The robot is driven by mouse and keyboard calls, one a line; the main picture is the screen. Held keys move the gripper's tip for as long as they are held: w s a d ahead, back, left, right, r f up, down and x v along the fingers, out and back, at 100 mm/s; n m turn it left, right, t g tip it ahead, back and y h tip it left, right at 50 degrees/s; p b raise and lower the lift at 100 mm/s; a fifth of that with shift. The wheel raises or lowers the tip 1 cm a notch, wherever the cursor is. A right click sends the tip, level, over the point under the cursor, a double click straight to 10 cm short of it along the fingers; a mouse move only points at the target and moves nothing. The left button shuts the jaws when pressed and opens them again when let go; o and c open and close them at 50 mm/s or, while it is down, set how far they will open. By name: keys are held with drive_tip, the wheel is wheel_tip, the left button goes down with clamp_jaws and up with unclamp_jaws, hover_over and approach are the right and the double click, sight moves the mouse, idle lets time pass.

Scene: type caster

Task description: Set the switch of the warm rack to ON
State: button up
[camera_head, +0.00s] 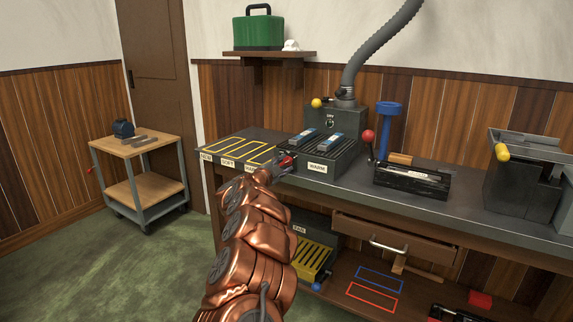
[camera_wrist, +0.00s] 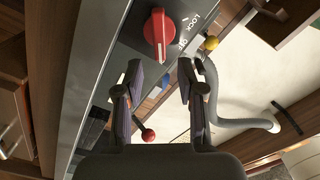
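The warm rack (camera_head: 342,168) is a dark box on the bench with a WARM label on its front and blue-topped bars on top. In the wrist view a red rotary knob (camera_wrist: 158,35) sits on a grey panel. LOCK is printed beside it; a second short label is hard to read. My gripper (camera_head: 280,168) is at the left front of the warm rack, covering part of that side. In the wrist view my gripper (camera_wrist: 160,76) is open and empty, with the knob just beyond and between its fingertips, seemingly apart from them.
Yellow-outlined labelled spaces (camera_head: 232,152) lie left of the rack. A grey box with a hose (camera_head: 335,118) stands behind. A red ball lever (camera_head: 368,136), blue post (camera_head: 389,120) and black tray (camera_head: 412,182) are to the right. A drawer (camera_head: 385,236) is below the bench top.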

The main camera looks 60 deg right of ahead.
drive_tip(key=a, duration=0.9)
drive_tip(key=shift+s, duration=0.2)
idle(0.4)
